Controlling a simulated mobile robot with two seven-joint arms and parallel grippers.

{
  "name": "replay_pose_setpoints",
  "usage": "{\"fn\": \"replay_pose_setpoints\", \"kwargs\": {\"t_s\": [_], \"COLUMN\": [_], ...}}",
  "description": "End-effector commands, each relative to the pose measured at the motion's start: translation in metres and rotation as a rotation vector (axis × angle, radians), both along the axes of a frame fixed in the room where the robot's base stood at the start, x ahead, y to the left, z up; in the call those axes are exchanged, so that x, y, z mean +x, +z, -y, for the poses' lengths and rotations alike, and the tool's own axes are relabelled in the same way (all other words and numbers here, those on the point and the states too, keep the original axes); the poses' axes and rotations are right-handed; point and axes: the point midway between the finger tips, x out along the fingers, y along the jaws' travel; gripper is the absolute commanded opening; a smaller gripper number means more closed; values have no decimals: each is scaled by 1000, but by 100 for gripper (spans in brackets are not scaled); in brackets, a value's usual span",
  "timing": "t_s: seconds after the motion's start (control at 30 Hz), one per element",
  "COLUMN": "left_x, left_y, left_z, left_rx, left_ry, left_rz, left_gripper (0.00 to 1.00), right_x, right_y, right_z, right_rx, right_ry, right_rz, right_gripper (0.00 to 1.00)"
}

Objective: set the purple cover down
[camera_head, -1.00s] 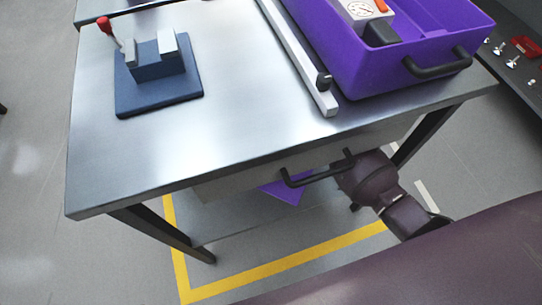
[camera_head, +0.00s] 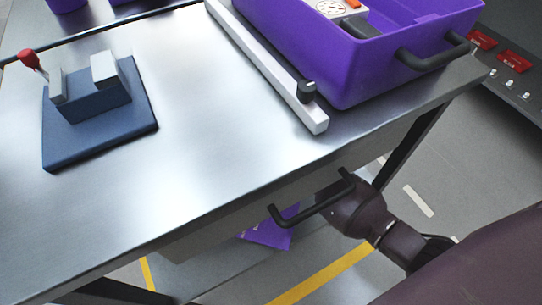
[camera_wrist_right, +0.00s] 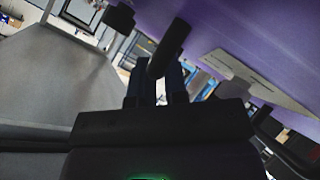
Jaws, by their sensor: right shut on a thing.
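The purple cover is mostly hidden in the head view; a purple piece (camera_head: 272,232) shows below the table's front edge, behind a black bar handle. In the right wrist view a large purple surface (camera_wrist_right: 215,25) with a pale label fills the upper right. My right gripper (camera_wrist_right: 157,85) is shut on a dark bar that appears to belong to this purple piece; the join is too dark to see clearly. In the head view my right arm reaches in below the table edge, and its fingertips are hidden. My left gripper is not in view.
The steel table (camera_head: 200,150) has wide bare room in its middle. A blue fixture (camera_head: 95,110) with a red-topped lever stands at the left. A pale rail (camera_head: 265,60) lies beside a purple bin (camera_head: 395,70) with parts in it. A black handle (camera_head: 310,205) shows below the front edge.

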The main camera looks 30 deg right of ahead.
Motion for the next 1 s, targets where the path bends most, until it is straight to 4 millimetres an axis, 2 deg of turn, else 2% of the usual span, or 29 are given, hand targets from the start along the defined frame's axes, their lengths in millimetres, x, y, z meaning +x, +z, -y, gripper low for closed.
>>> {"fn": "replay_pose_setpoints", "kwargs": {"t_s": [0.03, 0.37, 0.93, 0.97, 1.0], "left_x": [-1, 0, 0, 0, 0], "left_y": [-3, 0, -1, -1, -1], "left_z": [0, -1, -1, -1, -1], "left_rx": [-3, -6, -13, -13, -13], "left_ry": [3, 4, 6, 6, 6], "left_rz": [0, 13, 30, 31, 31], "left_gripper": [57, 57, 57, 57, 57], "right_x": [-1, 1, -2, -3, -3], "right_y": [-8, -5, -22, -23, -24], "right_z": [0, 0, 0, 0, 0], "right_rx": [1, 0, 0, -1, 0], "right_ry": [0, 0, -1, -1, 0], "right_rz": [-3, 4, -7, -10, -11], "right_gripper": [0, 0, 0, 15, 21]}}
